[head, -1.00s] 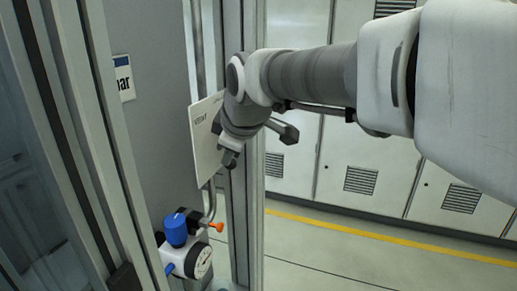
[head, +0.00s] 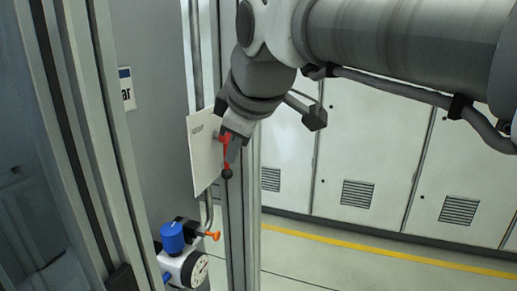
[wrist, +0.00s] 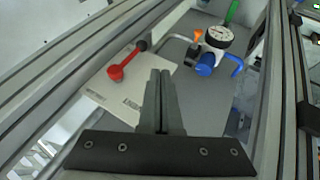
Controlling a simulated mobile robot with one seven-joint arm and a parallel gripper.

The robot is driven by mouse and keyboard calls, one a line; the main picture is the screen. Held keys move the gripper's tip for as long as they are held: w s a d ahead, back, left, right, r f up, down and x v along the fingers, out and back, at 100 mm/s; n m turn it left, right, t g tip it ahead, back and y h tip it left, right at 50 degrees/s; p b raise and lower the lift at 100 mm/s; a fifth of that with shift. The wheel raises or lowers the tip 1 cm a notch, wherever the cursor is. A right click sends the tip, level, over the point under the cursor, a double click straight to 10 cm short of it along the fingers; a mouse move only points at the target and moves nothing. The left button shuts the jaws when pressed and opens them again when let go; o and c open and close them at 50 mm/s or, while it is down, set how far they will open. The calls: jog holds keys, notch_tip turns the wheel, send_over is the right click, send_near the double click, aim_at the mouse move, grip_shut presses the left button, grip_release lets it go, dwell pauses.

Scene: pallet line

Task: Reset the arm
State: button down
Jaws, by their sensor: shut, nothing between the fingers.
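My gripper (head: 236,150) is at the end of my arm, in front of a white plate (head: 202,165) on the cabinet frame. In the wrist view my gripper's fingers (wrist: 160,95) are together with nothing between them. A red lever (head: 225,148) with a black knob sits at the plate, partly behind my gripper in the head view. In the wrist view the red lever (wrist: 127,62) lies left of my fingers and looks apart from them.
Below the plate are a blue knob (head: 172,238), an orange handle (head: 212,236) and a round gauge (head: 198,270). Metal frame posts (head: 112,150) stand close on the left. Grey cabinets (head: 365,165) line the back, with open floor before them.

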jog(key=s+d+f+m+h, duration=0.1)
jog(key=s+d+f+m, duration=0.6)
jog(key=d+f, duration=0.2)
jog(key=s+d+f+m+g+h, duration=0.1)
jog(key=s+d+f+m+h, duration=0.1)
jog(key=s+d+f+m, duration=0.5)
jog(key=d+f, duration=0.1)
jog(key=d, duration=0.1)
jog(key=shift+s+d+f+m, duration=0.25)
jog(key=shift+d+f+m, duration=0.05)
jog(key=shift+f+m, duration=0.1)
jog(key=shift+r, duration=0.1)
